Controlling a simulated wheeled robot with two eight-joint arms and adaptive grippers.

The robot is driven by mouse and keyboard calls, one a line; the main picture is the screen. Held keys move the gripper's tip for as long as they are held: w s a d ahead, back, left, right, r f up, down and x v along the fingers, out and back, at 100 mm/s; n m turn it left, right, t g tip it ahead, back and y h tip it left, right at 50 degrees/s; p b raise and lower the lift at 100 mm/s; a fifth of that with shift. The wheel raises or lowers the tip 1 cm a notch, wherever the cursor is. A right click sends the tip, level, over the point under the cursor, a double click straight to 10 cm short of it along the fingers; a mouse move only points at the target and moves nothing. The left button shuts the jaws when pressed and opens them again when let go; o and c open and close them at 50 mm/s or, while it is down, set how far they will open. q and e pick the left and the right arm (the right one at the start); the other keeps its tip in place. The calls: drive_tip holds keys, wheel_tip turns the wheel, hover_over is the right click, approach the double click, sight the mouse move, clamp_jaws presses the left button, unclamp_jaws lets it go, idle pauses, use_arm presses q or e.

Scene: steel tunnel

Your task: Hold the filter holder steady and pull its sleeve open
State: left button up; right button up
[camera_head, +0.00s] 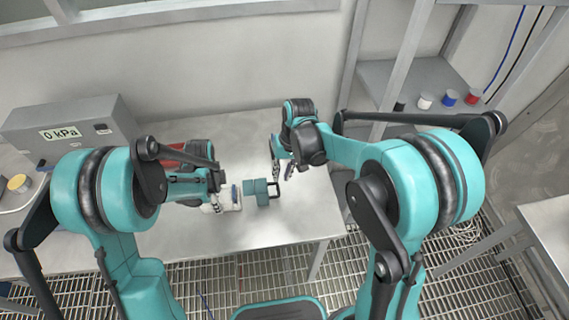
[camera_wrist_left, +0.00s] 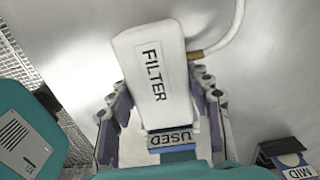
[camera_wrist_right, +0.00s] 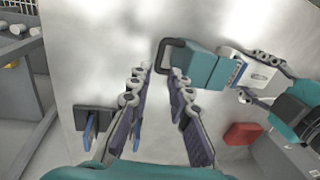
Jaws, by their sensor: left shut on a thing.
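The filter holder has a white body marked FILTER (camera_wrist_left: 155,80), with a blue-edged USED label (camera_wrist_left: 172,138) at its sleeve end. The white body (camera_wrist_right: 258,72) also shows in the right wrist view. My left gripper (camera_head: 217,200) is shut on the white body, one finger on each side. My right gripper (camera_wrist_right: 157,85) is open and empty near the handle, not touching it.
A dark bracket with a blue plate (camera_wrist_right: 92,122) stands near my right gripper; a MID label (camera_wrist_left: 297,172) shows at the left wrist view's lower right corner. A gauge box reading 0 kPa (camera_head: 70,128) and a red block (camera_wrist_right: 243,133) are on the table (camera_head: 270,230). A hose (camera_wrist_left: 222,40) leaves the holder.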

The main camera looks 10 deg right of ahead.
drive_tip(key=r, duration=0.4)
drive_tip(key=d+r, duration=0.1)
drive_tip(key=r, duration=0.1)
use_arm(q)
drive_tip(key=o, duration=1.4)
